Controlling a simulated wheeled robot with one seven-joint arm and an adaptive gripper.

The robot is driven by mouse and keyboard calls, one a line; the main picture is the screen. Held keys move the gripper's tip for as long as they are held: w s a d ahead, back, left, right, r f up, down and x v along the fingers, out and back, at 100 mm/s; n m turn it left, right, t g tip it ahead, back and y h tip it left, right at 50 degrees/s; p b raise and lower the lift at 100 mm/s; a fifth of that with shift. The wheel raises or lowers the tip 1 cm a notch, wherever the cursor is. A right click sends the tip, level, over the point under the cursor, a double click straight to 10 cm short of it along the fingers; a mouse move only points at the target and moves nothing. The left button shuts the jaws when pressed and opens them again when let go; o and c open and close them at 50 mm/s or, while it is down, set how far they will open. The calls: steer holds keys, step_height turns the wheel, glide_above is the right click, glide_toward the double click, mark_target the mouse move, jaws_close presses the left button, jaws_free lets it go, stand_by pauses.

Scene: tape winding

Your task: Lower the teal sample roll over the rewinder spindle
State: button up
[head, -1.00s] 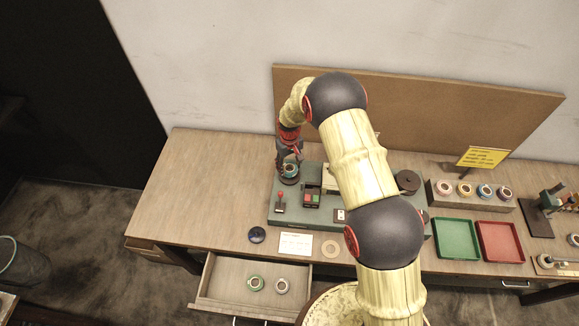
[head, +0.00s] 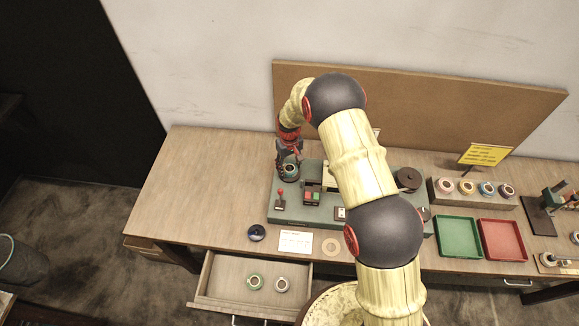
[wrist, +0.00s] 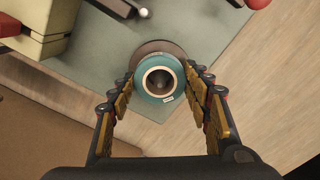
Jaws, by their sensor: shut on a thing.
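The teal sample roll (wrist: 160,97) is held between the two fingers of my gripper (wrist: 160,84), with its pale core ring facing the wrist camera. In the head view the roll (head: 290,169) is small and partly covered by my gripper (head: 290,160). The dark brown round plate of the rewinder spindle (wrist: 158,46) shows behind the roll, sticking out mostly on its upper side in the wrist view. Something dark brown shows through the core hole. I cannot tell whether the spindle is inside the core or how high the roll is.
The grey-green machine base (head: 325,215) carries a red-knobbed lever (head: 280,197), red and green buttons and a dark disc (head: 408,179). An open drawer (head: 225,292) holds two rolls. Green (head: 457,238) and red (head: 503,240) trays and a roll rack (head: 470,201) stand right. Left tabletop is clear.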

steer(key=shift+f, duration=0.2)
steer(key=o, duration=1)
steer(key=o, duration=0.4)
steer(key=shift+o, duration=0.2)
steer(key=shift+r, duration=0.15)
steer(key=shift+r+p, duration=1.2)
steer(key=shift+r, duration=2.2)
